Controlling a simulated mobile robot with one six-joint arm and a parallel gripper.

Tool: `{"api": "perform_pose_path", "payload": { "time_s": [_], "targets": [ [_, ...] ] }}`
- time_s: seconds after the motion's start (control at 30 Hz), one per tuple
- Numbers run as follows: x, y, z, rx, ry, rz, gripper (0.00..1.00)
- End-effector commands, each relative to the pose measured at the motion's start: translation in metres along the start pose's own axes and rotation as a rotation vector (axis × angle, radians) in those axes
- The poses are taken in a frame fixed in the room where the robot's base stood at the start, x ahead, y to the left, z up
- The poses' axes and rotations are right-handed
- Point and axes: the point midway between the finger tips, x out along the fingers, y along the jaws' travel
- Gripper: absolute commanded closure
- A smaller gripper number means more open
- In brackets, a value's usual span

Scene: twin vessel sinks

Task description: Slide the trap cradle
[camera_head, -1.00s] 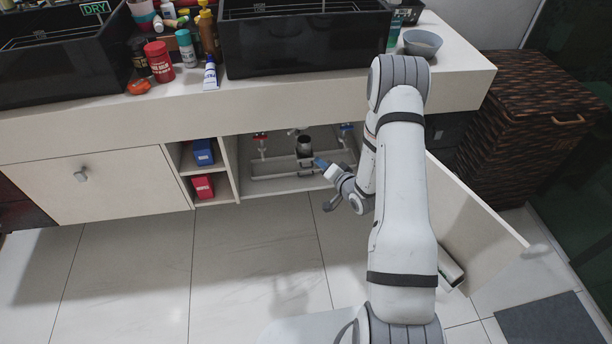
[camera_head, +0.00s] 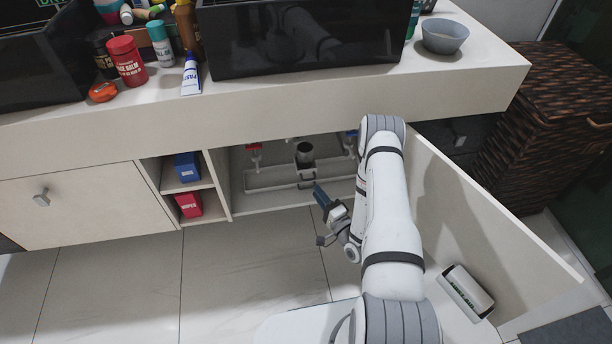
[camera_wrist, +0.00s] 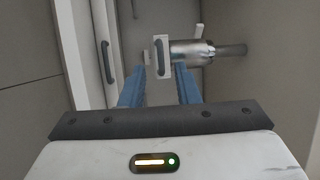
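The trap cradle (camera_head: 305,170) sits inside the open cabinet under the counter, with a dark cylindrical trap in it. In the wrist view the cradle (camera_wrist: 160,56) shows as a pale plate with a dark grey handle, and the silver trap (camera_wrist: 192,52) extends to the right behind it. My gripper (camera_head: 318,192) is at the cabinet opening, low and slightly right of the cradle. In the wrist view the blue fingers of my gripper (camera_wrist: 158,76) are apart, with the handle seen between and beyond their tips. Whether they touch the handle cannot be told.
An open cabinet door (camera_head: 480,215) stands to the right of my arm. A white box (camera_head: 466,292) lies by it. A shelf on the left holds a blue box (camera_head: 187,166) and a red box (camera_head: 189,204). Red-handled (camera_head: 254,150) and blue-handled valves flank the cradle. Left floor is clear.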

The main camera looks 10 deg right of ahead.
Motion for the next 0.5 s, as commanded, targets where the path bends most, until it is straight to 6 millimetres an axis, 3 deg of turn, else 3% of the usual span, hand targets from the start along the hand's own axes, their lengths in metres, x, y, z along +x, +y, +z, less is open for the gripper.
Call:
{"api": "perform_pose_path", "payload": {
  "time_s": [0.3, 0.5],
  "targets": [
    [0.051, 0.001, 0.001, -0.004, -0.004, -0.003, 0.71],
    [0.067, 0.0, 0.001, -0.002, -0.002, 0.0, 0.71]
  ]
}}
